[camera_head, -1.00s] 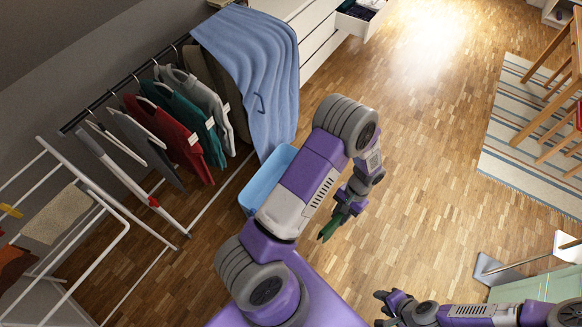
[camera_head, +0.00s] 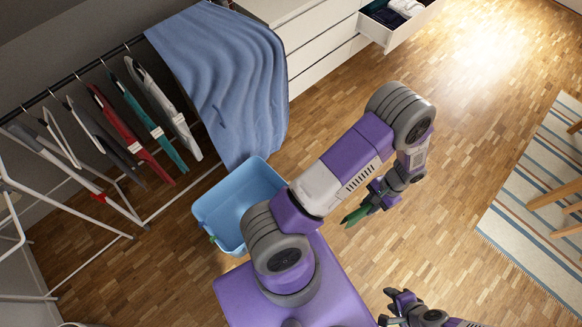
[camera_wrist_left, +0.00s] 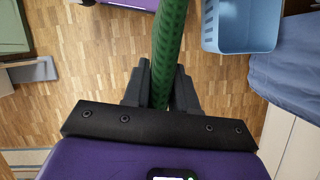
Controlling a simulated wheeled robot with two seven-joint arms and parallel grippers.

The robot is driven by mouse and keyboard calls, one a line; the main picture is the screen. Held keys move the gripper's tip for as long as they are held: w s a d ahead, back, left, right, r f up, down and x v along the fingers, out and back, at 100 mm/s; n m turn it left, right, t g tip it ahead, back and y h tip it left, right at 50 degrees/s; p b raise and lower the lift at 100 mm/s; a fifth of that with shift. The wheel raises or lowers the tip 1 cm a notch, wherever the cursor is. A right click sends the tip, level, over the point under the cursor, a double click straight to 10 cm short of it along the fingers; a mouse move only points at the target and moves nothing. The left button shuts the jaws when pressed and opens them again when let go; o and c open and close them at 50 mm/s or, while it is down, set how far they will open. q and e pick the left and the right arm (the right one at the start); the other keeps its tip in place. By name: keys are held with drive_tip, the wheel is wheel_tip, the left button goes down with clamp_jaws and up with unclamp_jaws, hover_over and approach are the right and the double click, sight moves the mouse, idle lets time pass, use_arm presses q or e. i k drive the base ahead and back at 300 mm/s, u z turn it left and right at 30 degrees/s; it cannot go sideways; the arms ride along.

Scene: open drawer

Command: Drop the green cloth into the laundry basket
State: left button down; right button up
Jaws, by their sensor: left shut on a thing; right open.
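The green cloth (camera_head: 354,217) is held by my left gripper (camera_head: 368,206) above the wood floor, right of my body. In the left wrist view the cloth (camera_wrist_left: 168,50) runs as a narrow rolled strip between the two fingers of the left gripper (camera_wrist_left: 158,82). The blue laundry basket (camera_head: 206,213) stands on the floor to the left of my left arm, its open top facing up. It also shows in the left wrist view (camera_wrist_left: 240,42), right of and apart from the cloth. My right gripper (camera_head: 392,305) is open and empty at the bottom of the head view.
A clothes rack (camera_head: 68,76) with several hanging garments and a large blue blanket (camera_head: 225,85) stands behind the basket. A striped rug (camera_head: 520,240) lies at the right. Floor between is clear.

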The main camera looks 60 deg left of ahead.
sight(239, 207)
drive_tip(key=i, duration=0.7)
drive_tip(key=u, duration=2.9)
drive_tip(key=i, duration=0.5)
drive_tip(key=u, duration=0.1)
